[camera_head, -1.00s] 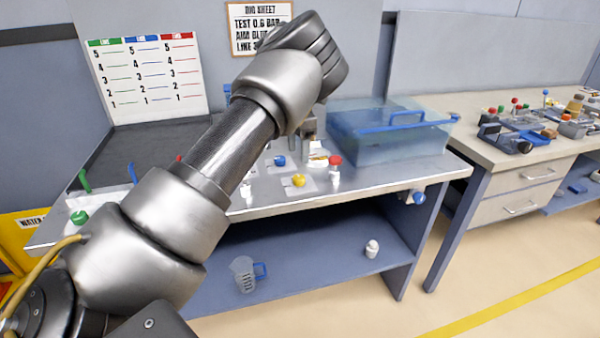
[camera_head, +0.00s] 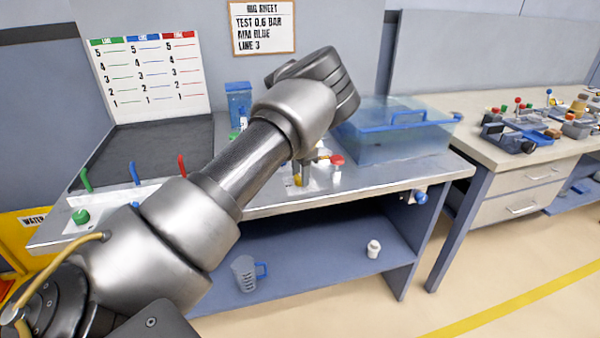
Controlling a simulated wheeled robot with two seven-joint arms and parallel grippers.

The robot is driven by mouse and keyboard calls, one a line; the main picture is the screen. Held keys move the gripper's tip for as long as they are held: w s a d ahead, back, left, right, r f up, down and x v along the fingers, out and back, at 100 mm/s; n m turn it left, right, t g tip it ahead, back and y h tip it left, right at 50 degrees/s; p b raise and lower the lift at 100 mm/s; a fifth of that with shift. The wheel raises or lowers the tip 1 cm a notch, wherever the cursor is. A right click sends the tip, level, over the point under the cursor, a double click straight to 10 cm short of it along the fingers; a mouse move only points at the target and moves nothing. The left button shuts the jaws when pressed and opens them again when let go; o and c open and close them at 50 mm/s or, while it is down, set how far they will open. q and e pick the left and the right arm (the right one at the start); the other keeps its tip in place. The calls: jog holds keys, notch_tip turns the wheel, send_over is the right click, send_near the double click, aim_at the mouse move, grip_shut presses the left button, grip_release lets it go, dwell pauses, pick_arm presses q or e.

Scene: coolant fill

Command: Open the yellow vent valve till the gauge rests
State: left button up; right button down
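The yellow vent valve (camera_head: 298,181) is a small yellow knob on the metal bench top, mostly covered now by my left gripper (camera_head: 303,176). The gripper comes down behind my forearm and wrist, and its fingertips are at or just above the knob. Its fingers are small and partly hidden, so I cannot tell whether they touch the knob or how wide they stand. I cannot make out a gauge; my arm covers much of the bench middle. My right gripper is not in view.
A red knob (camera_head: 336,160) stands close right of the gripper. A clear blue tank (camera_head: 400,140) is behind it. Green (camera_head: 86,180), blue (camera_head: 134,172) and red (camera_head: 182,165) levers stand at left. A rig sheet (camera_head: 262,27) hangs on the wall. A jug (camera_head: 244,274) is on the lower shelf.

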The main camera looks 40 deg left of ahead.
pick_arm(q)
jog(key=c, duration=0.6)
jog(key=shift+o, duration=0.2)
